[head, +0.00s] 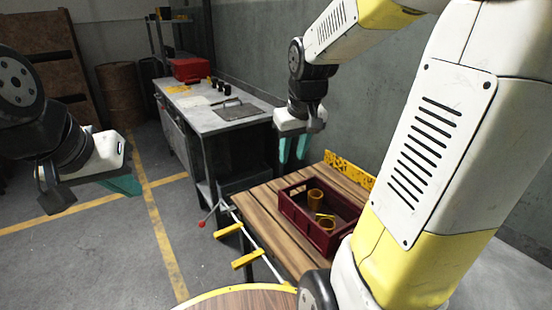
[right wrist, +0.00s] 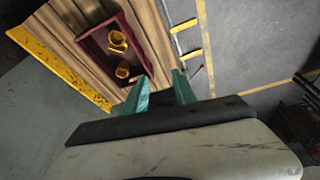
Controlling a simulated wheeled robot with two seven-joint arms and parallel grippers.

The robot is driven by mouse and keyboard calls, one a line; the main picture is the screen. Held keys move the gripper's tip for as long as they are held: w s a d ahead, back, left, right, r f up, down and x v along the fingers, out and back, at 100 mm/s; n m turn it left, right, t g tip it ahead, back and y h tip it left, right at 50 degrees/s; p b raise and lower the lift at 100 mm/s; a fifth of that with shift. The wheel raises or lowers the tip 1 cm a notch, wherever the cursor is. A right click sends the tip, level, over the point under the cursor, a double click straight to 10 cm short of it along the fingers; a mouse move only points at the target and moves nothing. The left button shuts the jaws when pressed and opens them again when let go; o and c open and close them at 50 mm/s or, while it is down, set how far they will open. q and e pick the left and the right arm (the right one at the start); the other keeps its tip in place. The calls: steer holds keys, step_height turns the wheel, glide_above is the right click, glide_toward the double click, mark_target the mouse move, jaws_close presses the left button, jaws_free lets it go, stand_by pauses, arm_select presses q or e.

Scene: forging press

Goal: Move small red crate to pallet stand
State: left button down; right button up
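A small dark red crate (head: 299,220) sits on a wooden slatted stand (head: 262,205), with yellow ring or cup-shaped parts (head: 316,198) inside. It also shows in the right wrist view (right wrist: 137,42), beyond the fingertips. My right gripper (head: 293,156) hangs fingers-down above and behind the crate's left end in the head view, apart from it. Its two teal fingers stand apart with nothing between them, as in the right wrist view (right wrist: 160,82). My left gripper (head: 124,184) is at the far left over the floor, away from the crate. Its finger gap is hidden.
A yellow patterned strip (head: 349,172) edges the stand by the wall. Yellow-handled bars (head: 240,232) stick out along its near side. A grey workbench (head: 222,122) with a red box (head: 190,69) stands behind. A round wooden top (head: 240,301) is at the bottom. Floor at left is clear.

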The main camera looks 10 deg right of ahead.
steer(key=s+a+r+t+y, duration=0.1)
steer(key=s+a+r, duration=0.1)
steer(key=s, duration=0.4)
steer(key=s+a+r+m+t, duration=0.1)
steer(key=s+a+r, duration=0.2)
steer(key=s, duration=0.4)
steer(key=shift+s+t+y, duration=0.2)
steer(key=shift+t+y, duration=0.1)
steer(key=shift+y, duration=0.1)
steer(key=shift+a+r, duration=0.1)
stand_by(0.4)
